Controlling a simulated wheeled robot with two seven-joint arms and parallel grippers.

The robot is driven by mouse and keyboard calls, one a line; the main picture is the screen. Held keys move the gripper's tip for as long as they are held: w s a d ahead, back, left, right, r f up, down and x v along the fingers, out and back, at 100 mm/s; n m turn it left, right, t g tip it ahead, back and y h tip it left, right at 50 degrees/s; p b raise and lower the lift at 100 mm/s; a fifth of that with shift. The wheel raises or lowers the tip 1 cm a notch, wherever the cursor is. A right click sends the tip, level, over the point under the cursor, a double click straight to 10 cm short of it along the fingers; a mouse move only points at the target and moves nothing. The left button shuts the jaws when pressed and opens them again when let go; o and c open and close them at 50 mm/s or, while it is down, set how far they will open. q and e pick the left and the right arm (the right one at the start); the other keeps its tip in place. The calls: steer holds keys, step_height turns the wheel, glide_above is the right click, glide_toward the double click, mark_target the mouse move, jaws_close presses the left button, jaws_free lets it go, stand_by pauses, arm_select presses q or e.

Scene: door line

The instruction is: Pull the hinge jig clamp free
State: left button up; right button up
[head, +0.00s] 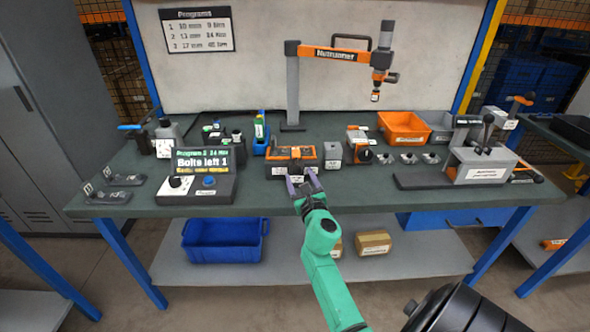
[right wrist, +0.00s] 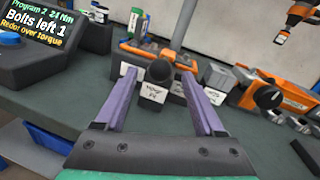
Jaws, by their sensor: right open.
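The hinge jig (head: 305,152), a dark block with orange parts, sits near the front edge of the bench at the centre. In the right wrist view the jig's orange top (right wrist: 150,48) shows behind a round black knob (right wrist: 159,71), which I take as the clamp. A small white label sits below the knob. My right gripper (head: 302,184) comes from the front with its purple fingers open. In the right wrist view the fingers (right wrist: 158,80) stand on either side of the knob, apart from it as far as I can tell. My left gripper is not in view.
Left of the jig is a controller (head: 200,182) reading "Bolts left 1". A grey block (head: 333,155) and an orange-black device (head: 358,147) stand to the right. A nutrunner (head: 381,60) hangs above.

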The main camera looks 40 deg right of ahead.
mark_target(299, 173)
steer(key=x, duration=0.4)
steer(key=shift+d, duration=0.1)
steer(key=shift+c, duration=0.3)
jaws_close()
